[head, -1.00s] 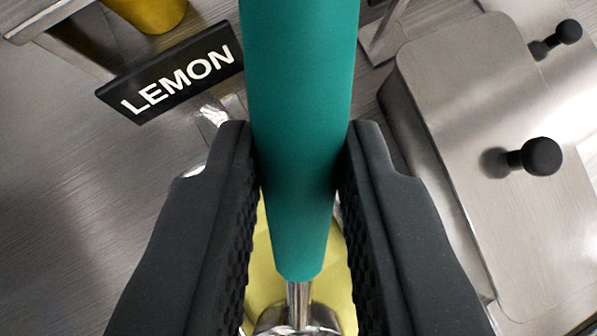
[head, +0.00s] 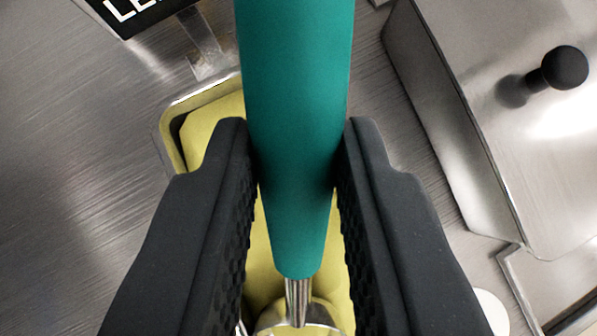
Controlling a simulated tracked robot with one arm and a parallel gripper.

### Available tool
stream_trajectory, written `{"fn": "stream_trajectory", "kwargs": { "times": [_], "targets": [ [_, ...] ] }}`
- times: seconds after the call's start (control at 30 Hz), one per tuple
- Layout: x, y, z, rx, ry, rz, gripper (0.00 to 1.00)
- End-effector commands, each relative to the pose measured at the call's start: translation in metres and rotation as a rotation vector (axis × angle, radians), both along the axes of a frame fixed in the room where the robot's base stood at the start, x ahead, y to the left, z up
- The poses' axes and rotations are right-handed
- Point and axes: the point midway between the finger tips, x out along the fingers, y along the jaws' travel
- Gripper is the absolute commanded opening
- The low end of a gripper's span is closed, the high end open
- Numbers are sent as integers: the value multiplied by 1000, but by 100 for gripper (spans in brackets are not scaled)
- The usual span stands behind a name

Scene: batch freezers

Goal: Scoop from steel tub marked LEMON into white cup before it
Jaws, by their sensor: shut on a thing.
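My gripper (head: 295,190) is shut on the teal handle (head: 295,90) of a scoop. The scoop's metal neck and head (head: 298,312) show at the bottom of the view, over pale yellow ice cream (head: 210,130). The ice cream is in a steel tub (head: 168,135) under the gripper; my fingers hide much of it. I cannot tell whether the scoop head touches the ice cream. The black LEMON sign (head: 130,12) is cut off at the top left. A white round edge (head: 492,310) shows at the lower right; I cannot tell if it is the cup.
A steel lid (head: 480,110) with a black round knob (head: 564,67) covers a tub on the right. Another steel rim (head: 520,275) lies at the lower right. Bare brushed steel counter (head: 70,170) spreads on the left.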

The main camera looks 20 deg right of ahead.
Motion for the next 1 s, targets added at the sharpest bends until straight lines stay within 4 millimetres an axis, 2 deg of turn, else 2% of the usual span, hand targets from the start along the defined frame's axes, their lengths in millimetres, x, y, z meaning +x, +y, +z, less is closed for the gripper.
{"fn": "stream_trajectory", "kwargs": {
  "times": [0.2, 0.73, 1.0],
  "targets": [
    [-12, 3, 1, -2, -1, 1, 0],
    [10, -3, -20, 69, 252, -3, 0],
    [15, -4, -4, 66, 239, 1, 0]
  ]
}}
